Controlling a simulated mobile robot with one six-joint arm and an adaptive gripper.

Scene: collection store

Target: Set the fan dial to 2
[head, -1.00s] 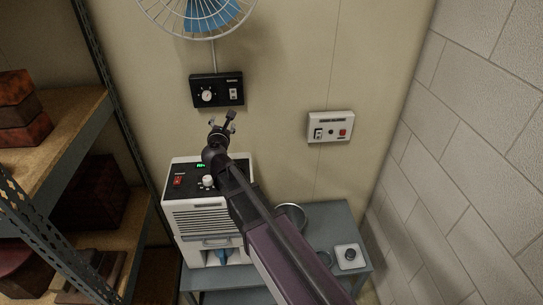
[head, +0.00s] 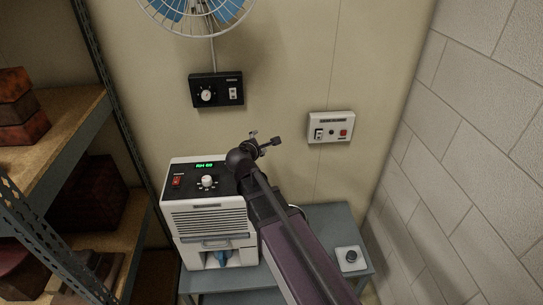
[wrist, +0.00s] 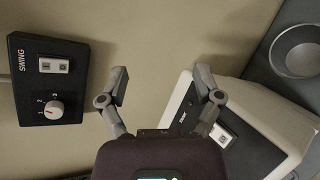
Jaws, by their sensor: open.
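The fan's black control box (head: 230,89) is on the wall under the fan, with a white round dial (head: 207,95) at left and a switch (head: 233,92) at right. In the wrist view the box (wrist: 48,85) is at the left edge, with the dial (wrist: 54,109) beside numerals and a switch (wrist: 54,66) marked SWING. The dial has a small red mark, but its exact setting is too small to tell. My gripper (head: 265,141) is open and empty, right of and below the box, apart from it. Its spread fingers show in the wrist view (wrist: 163,88).
A white dehumidifier (head: 210,222) with its own knob (head: 207,181) stands on a grey table (head: 335,222), below my gripper. A white wall panel (head: 330,127) is at right. A metal shelf (head: 60,130) is at left and a block wall (head: 480,130) at right. A caged fan (head: 196,25) is above.

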